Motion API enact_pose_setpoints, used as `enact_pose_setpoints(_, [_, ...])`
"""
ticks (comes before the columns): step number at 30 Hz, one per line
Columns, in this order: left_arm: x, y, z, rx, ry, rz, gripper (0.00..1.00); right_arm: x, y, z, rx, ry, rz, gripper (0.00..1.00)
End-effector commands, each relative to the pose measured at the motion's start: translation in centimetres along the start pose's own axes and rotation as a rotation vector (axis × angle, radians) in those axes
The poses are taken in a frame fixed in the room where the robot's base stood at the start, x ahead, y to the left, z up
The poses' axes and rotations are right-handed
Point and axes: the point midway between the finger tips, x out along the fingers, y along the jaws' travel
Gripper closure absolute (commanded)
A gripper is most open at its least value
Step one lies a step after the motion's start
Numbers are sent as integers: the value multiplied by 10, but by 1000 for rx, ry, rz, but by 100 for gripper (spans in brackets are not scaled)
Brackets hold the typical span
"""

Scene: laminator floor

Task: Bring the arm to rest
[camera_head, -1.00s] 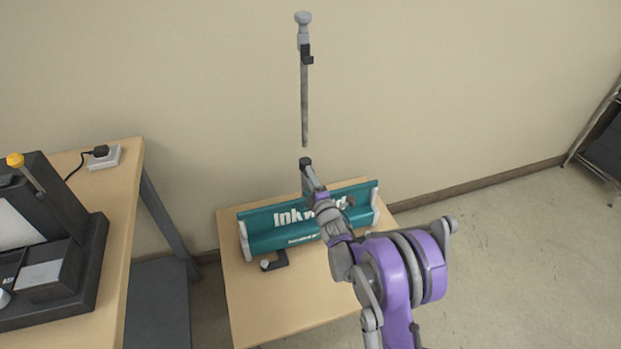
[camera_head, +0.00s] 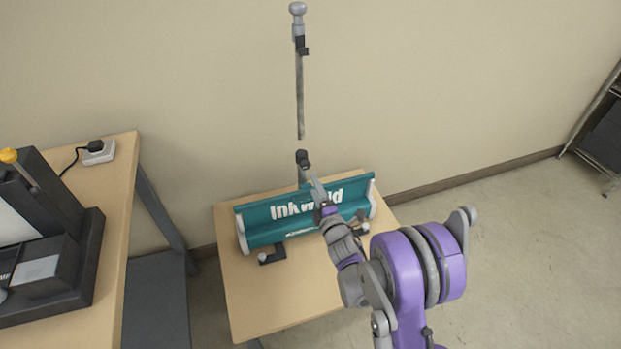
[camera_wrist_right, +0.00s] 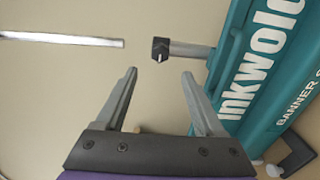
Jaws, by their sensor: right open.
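My right arm comes in from the lower right in the head view. Its gripper (camera_head: 319,190) is in front of the teal banner stand base. In the right wrist view the two fingers of the gripper (camera_wrist_right: 160,75) stand apart with nothing between them. A short grey post with a black cap (camera_head: 302,160) rises behind the teal base and is apart from the fingertips. In the wrist view the black cap (camera_wrist_right: 160,49) lies beyond the fingertips. My left gripper is in neither view.
The teal base (camera_head: 262,232) lies on a small wooden table (camera_head: 275,300). A grey pole (camera_head: 299,95) appears above the post, with a gap between them. A black machine (camera_head: 60,250) stands on the left table (camera_head: 120,190). Open floor lies right; a dark rack (camera_head: 605,135) is at the far right.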

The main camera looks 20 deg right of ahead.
Motion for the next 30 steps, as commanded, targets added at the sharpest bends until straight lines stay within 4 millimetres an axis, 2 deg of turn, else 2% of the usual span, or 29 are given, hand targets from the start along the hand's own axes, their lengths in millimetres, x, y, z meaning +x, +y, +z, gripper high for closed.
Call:
enact_pose_setpoints(3, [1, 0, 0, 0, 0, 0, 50, -16, 0, 0, 0, -1, 0, 30])
enact_pose_setpoints(6, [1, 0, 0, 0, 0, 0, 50, -22, 0, 0, 1, -1, 0, 30])
enact_pose_setpoints(23, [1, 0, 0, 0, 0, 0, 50, -24, 0, 0, 4, -1, -2, 30])
enact_pose_setpoints(26, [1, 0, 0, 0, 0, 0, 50, -27, 6, 2, 41, -16, -25, 30])
enact_pose_setpoints(30, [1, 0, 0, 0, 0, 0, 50, -40, 21, 8, 194, -78, -118, 30])
